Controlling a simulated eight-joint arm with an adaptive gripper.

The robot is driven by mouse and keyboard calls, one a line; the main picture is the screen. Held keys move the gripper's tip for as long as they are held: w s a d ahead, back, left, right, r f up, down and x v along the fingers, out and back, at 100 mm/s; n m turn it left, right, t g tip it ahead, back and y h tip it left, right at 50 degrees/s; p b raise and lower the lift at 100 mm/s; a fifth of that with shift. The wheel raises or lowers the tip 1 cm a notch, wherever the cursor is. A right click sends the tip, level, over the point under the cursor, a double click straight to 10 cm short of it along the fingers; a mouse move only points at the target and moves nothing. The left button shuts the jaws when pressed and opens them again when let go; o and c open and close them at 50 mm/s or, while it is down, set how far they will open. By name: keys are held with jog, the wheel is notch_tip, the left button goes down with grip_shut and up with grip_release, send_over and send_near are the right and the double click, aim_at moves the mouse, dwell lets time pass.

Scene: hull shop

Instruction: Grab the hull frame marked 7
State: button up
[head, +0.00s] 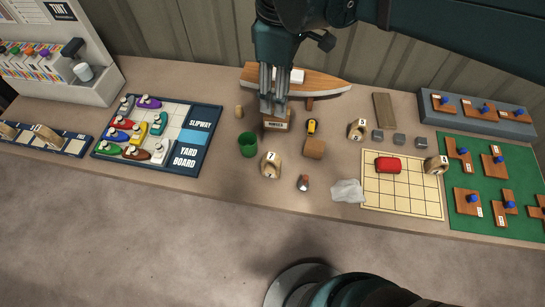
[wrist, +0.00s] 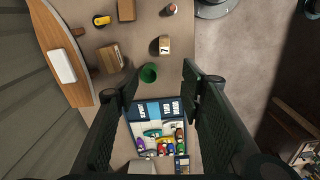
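The hull frame marked 7 (head: 271,165) is a small pale wooden arch with a white number label. It stands on the bench in front of the model boat's stand, right of the green cup. In the wrist view the frame (wrist: 164,45) shows beyond the fingertips, above the cup. My gripper (head: 272,108) hangs above the bench near the model boat, behind the frame and apart from it. In the wrist view my gripper (wrist: 158,80) has its two fingers wide apart with nothing between them.
The green cup (head: 248,144) stands just left of the frame. A brown block (head: 314,148) and a small knob-like item (head: 303,183) lie to its right. Other frames stand farther right, one marked 5 (head: 357,129) and one by the grid (head: 436,165). The model boat (head: 325,84) is behind.

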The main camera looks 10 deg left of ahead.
aim_at(271, 156)
jog(key=shift+n, duration=0.4)
jog(key=f, duration=0.8)
jog(key=a+f, duration=0.1)
jog(key=f, duration=1.7)
jog(key=shift+s+a, duration=0.2)
jog(key=shift+a, duration=0.15)
jog(key=shift+f, duration=0.55)
jog(key=shift+f, duration=1.3)
jog(key=shift+f, duration=0.1)
jog(key=shift+f+b, duration=0.75)
jog(key=shift+f, duration=1.75)
jog(key=shift+c, duration=0.5)
jog(key=c, duration=0.9)
